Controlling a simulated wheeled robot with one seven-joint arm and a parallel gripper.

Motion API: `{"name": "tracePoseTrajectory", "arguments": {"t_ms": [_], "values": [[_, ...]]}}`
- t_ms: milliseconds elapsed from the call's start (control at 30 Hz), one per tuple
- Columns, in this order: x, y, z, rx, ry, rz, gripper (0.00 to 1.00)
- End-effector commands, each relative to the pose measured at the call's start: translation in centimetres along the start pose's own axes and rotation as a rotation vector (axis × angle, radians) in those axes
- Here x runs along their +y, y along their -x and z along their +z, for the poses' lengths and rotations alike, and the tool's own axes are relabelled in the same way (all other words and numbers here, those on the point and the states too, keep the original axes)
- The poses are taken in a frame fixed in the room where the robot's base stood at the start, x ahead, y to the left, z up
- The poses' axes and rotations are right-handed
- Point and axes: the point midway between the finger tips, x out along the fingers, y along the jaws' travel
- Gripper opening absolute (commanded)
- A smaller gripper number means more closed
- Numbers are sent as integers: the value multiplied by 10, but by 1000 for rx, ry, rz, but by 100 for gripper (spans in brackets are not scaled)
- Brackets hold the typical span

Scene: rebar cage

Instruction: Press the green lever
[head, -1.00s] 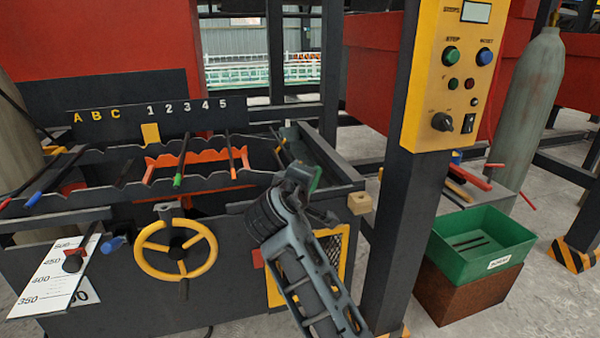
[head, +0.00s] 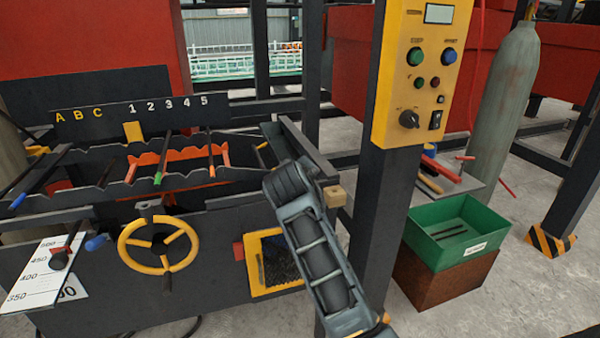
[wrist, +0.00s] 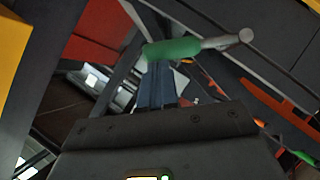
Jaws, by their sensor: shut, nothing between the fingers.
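The green lever (wrist: 175,50) shows in the wrist view as a green grip on a grey metal rod that runs to the right. My gripper (wrist: 157,75) is shut and empty. Its fingertips end right at the green grip in that picture; I cannot tell whether they touch it. In the head view my arm reaches up toward the right end of the bench, and I make out neither the gripper nor the green lever there.
The dark bench carries a yellow handwheel (head: 160,245) and a notched rack holding rods, one green-tipped (head: 158,179). A yellow control panel (head: 418,75) on a post stands close right of my arm. A green bin (head: 455,232) sits farther right.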

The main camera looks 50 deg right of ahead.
Motion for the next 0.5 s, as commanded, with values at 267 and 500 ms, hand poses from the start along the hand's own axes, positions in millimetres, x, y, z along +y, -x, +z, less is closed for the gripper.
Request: {"name": "tracePoseTrajectory", "arguments": {"t_ms": [267, 500], "values": [[0, -11, 3, -1, -113, -75, 0], [0, -17, 10, 0, -174, -117, 0]]}}
